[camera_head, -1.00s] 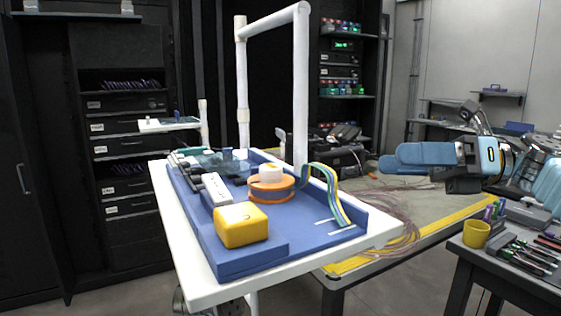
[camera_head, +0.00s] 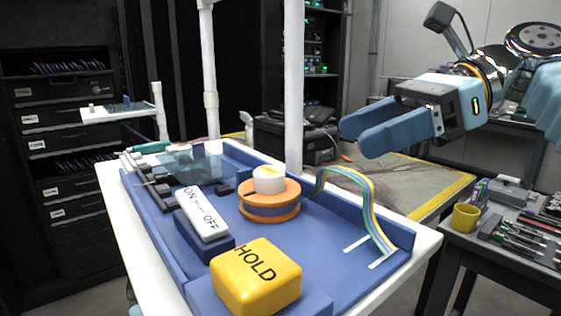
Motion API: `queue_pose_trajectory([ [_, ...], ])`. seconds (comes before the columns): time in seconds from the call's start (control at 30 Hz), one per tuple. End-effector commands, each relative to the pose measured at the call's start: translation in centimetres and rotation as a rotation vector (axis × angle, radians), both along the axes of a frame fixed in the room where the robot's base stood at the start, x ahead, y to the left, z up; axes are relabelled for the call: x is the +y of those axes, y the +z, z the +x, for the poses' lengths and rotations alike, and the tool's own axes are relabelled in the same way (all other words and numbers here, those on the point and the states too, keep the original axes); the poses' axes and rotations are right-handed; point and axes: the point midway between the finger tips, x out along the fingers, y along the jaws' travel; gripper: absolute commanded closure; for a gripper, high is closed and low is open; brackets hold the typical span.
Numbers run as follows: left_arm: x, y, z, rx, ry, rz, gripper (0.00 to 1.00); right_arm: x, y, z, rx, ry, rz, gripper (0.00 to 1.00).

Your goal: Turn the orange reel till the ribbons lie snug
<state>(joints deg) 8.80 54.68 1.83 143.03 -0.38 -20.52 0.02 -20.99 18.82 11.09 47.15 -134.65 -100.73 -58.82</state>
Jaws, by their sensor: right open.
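The orange reel (camera_head: 270,210) sits on the blue tray (camera_head: 330,262), with a white knob (camera_head: 269,179) on top. Several coloured ribbons (camera_head: 366,190) arch up from the reel's right side and come down to the tray near two white strips. My right gripper (camera_head: 352,140) is open and empty, in the air to the right of and above the reel, pointing left, apart from the ribbons. My left gripper is not in view.
A yellow HOLD block (camera_head: 256,276) and a white ON/OFF switch (camera_head: 206,214) stand in front and left of the reel. A white post (camera_head: 294,90) rises behind it. A yellow cup (camera_head: 466,217) and tools are on the side table at right.

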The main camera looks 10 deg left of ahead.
Motion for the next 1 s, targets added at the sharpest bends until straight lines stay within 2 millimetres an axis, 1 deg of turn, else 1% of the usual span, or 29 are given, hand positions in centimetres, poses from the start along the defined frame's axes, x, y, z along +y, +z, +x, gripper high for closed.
queue_pose_trajectory([
  [0.03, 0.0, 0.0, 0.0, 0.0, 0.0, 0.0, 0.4, 1.2, -0.5, -0.5, 0.003, 0.005, -0.003, 0.37],
  [0.2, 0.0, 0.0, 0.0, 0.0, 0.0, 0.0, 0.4, 4.8, -2.1, -1.7, 0.002, 0.004, -0.003, 0.37],
  [0.3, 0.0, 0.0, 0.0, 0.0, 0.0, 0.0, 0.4, 6.5, -2.9, -2.2, 0.002, 0.003, -0.002, 0.37],
  [0.4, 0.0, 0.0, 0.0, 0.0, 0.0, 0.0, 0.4, 7.9, -3.4, -2.7, 0.002, 0.002, 0.0, 0.37],
  [0.5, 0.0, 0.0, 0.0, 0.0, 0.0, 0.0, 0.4, 8.8, -3.8, -2.9, 0.002, 0.001, 0.001, 0.37],
  [0.6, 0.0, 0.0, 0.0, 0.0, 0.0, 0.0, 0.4, 9.2, -4.0, -3.0, 0.001, 0.001, 0.0, 0.37],
  [0.87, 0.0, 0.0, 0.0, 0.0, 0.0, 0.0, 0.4, 9.3, -4.1, -3.0, 0.001, 0.0, 0.001, 0.37],
  [0.97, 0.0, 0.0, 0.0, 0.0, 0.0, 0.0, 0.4, 9.3, -4.1, -3.0, 0.002, 0.001, 0.001, 0.51],
  [1.0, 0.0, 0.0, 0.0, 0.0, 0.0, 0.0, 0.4, 9.3, -4.1, -3.0, 0.002, 0.001, 0.001, 0.57],
])
